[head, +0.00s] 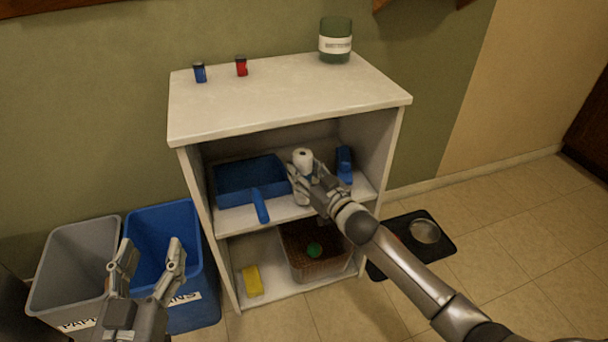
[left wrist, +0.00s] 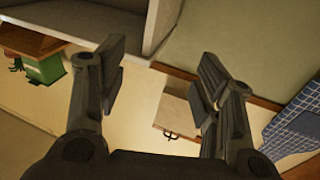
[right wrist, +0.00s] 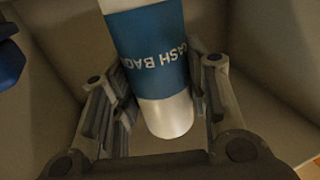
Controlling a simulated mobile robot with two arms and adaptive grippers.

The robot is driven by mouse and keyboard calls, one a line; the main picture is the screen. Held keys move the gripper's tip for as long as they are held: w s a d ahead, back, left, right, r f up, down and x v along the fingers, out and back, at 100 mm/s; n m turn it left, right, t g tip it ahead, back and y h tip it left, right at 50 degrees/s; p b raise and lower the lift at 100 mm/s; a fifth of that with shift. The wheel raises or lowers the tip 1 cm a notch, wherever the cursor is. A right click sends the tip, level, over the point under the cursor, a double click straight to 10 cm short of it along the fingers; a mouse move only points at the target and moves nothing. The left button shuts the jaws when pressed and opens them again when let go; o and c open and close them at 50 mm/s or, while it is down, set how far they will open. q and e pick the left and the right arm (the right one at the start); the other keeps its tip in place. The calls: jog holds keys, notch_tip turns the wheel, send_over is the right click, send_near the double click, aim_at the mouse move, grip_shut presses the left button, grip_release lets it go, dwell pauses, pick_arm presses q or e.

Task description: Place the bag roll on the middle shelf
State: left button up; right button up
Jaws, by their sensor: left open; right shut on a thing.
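The bag roll (head: 302,158) is a white roll with a blue printed label. My right gripper (head: 303,180) is shut on it at the middle shelf (head: 285,213) of the white cabinet. In the right wrist view the bag roll (right wrist: 160,60) stands between the two fingers of the right gripper (right wrist: 165,95). I cannot tell whether its base touches the shelf. My left gripper (head: 148,262) is open and empty, in front of the blue bin. The left wrist view also shows the left gripper (left wrist: 160,85) with nothing between its fingers.
On the middle shelf, a blue dustpan (head: 248,182) lies left of the roll and a blue object (head: 344,165) stands right. Below are a yellow sponge (head: 251,281) and a basket (head: 318,268). A grey bin (head: 70,265) and a blue bin (head: 195,310) stand left of the cabinet.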

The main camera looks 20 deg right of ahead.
pick_arm(q)
jog(key=shift+r+t, duration=0.3)
jog(key=shift+r, duration=0.15)
pick_arm(e)
jog(key=shift+f, duration=0.1)
jog(key=shift+f, duration=0.1)
jog(key=o, duration=1.1)
pick_arm(q)
jog(key=shift+r, duration=0.2)
